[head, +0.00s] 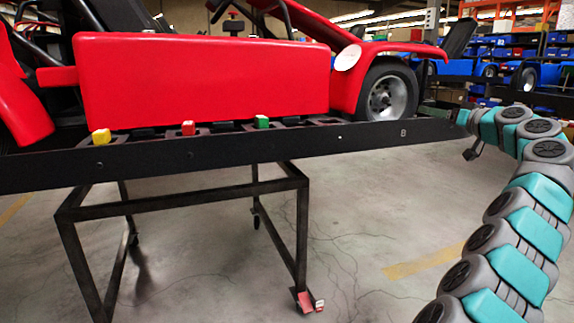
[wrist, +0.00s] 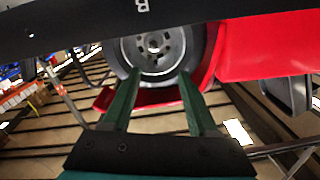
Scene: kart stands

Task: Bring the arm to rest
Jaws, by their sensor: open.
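My arm (head: 528,225) rises along the right side of the head view and bends left at its top, by the right end of the black rail (head: 350,140). In the wrist view my gripper (wrist: 159,72) has its two green fingers apart with nothing between them. Beyond the fingertips are a kart wheel (wrist: 152,50) and red bodywork (wrist: 265,40). I cannot tell how far the fingertips are from the wheel. The head view does not show the fingers clearly.
The red kart (head: 205,80) sits on a dark metal stand (head: 185,203). Yellow (head: 101,136), red (head: 188,128) and green (head: 262,122) blocks stand along the rail. The concrete floor (head: 370,220) between stand and arm looks clear. Blue bins (head: 487,50) fill shelves behind.

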